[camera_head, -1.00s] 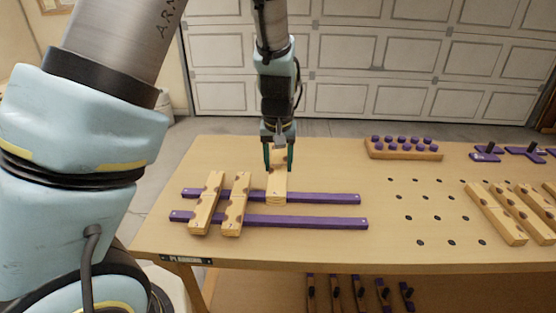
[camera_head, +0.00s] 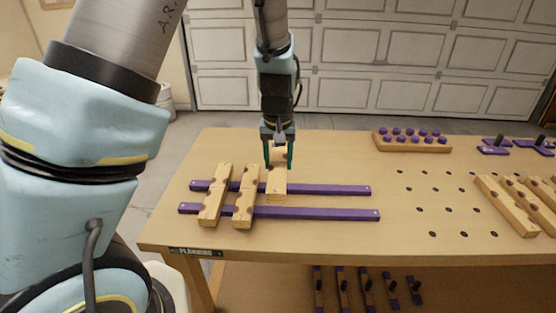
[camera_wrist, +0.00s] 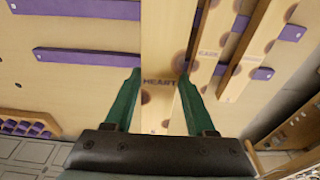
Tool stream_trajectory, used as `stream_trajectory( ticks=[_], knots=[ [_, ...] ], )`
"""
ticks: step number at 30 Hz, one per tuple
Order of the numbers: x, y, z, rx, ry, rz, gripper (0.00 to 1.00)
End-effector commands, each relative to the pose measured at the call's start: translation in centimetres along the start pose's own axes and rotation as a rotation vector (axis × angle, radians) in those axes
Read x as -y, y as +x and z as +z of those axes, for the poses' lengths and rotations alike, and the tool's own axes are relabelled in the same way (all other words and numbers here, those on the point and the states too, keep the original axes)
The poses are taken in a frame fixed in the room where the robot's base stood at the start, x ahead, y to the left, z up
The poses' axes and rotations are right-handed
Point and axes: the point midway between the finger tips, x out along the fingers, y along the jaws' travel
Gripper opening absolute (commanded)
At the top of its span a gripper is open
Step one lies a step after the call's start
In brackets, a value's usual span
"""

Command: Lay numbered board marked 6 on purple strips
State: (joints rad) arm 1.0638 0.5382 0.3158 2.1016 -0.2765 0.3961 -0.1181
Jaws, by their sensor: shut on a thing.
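My gripper (camera_head: 278,166) is shut on a pale wooden board (camera_head: 276,188), with its fingers on both sides of it. In the wrist view the held board (camera_wrist: 160,110) reads HEART; I cannot read a number on it. It crosses in front of the rear purple strip (camera_head: 330,189), and its near end shows just short of the front purple strip (camera_head: 320,213). I cannot tell whether it touches them. Two notched boards, a left one (camera_head: 215,195) and a right one (camera_head: 245,196), lie across both strips, left of the held board.
The strips are bare to the right of the held board. A wooden block with purple knobs (camera_head: 411,140) stands at the back. More boards (camera_head: 506,205) lie at the right, beyond dark holes in the bench top (camera_head: 330,238). Purple parts (camera_head: 495,148) stand at the back right.

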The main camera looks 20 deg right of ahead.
Motion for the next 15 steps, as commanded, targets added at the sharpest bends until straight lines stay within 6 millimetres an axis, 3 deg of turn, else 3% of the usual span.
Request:
stream_trajectory(
  ticks=[8,15],
  knots=[
    [0.0,1.0,0.1,0.000,0.000,0.000,0.00],
    [0.0,3.3,0.5,0.000,0.001,0.000,0.00]
  ],
)
